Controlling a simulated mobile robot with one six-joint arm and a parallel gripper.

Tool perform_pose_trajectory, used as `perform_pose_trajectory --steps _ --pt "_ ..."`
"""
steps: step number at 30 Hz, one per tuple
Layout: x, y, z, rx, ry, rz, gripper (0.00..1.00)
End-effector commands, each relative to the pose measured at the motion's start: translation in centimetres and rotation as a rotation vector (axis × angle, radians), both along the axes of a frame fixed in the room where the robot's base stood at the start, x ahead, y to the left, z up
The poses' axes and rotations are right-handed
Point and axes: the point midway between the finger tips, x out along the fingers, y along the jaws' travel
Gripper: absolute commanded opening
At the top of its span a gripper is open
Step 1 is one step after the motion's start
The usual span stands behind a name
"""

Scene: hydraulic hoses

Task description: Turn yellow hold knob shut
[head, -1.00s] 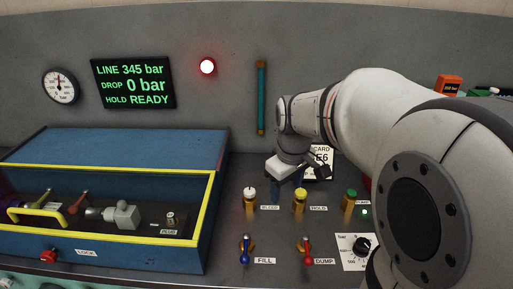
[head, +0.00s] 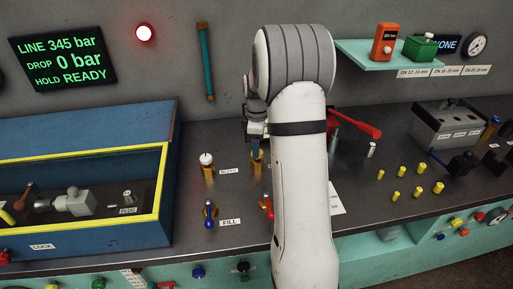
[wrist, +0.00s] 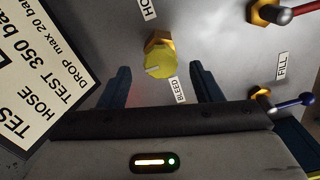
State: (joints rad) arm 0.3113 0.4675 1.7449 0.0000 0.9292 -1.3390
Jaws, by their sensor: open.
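The yellow hold knob (wrist: 160,62) is in the wrist view, on a brass hex base, with a line across its top. My gripper (wrist: 163,82) is open, with one dark blue finger on each side of the knob and a gap to it on both sides. I cannot tell whether the fingertips are down at the knob's height. In the head view the hold knob (head: 257,154) shows in part just below my gripper (head: 256,141); my arm hides its label. The display (head: 63,61) reads LINE 345 bar, DROP 0 bar, HOLD READY.
The white-topped bleed knob (head: 206,160) stands left of the hold knob. The blue fill lever (head: 209,211) and red dump lever (head: 267,205) stand in front. A yellow-edged blue box (head: 164,185) is at left. A test card (wrist: 45,65) lies nearby.

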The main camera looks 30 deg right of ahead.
Motion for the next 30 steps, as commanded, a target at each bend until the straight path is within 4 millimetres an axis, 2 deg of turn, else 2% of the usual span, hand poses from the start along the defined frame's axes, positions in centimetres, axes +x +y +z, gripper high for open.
perform_pose_trajectory --steps 6,15,30 --pt "0.0 0.1 -2.1 0.001 0.001 0.0 0.59" --pt "0.0 0.1 -2.4 0.0 0.0 0.0 0.59" --pt "0.0 0.1 -2.4 0.0 0.0 0.001 0.18"
